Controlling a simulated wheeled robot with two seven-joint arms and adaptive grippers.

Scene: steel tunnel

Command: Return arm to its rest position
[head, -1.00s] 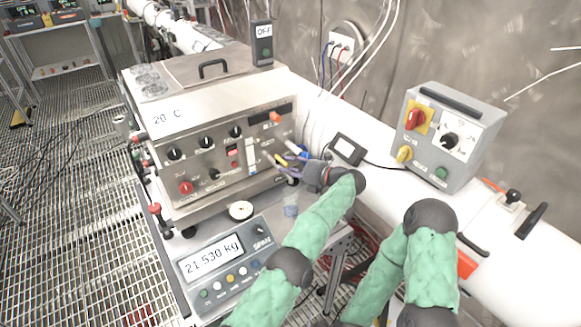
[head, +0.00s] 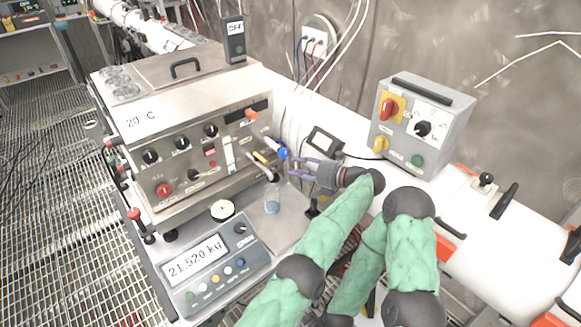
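My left gripper (head: 292,167) reaches in from the right on its green-sleeved arm (head: 333,235).
A scale display (head: 205,262) is at the front, with a small round dish (head: 222,210) behind it. A grey control box (head: 421,124) with knobs stands on the white pipe (head: 485,225) at right. A small black-framed device (head: 324,142) is behind my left gripper.

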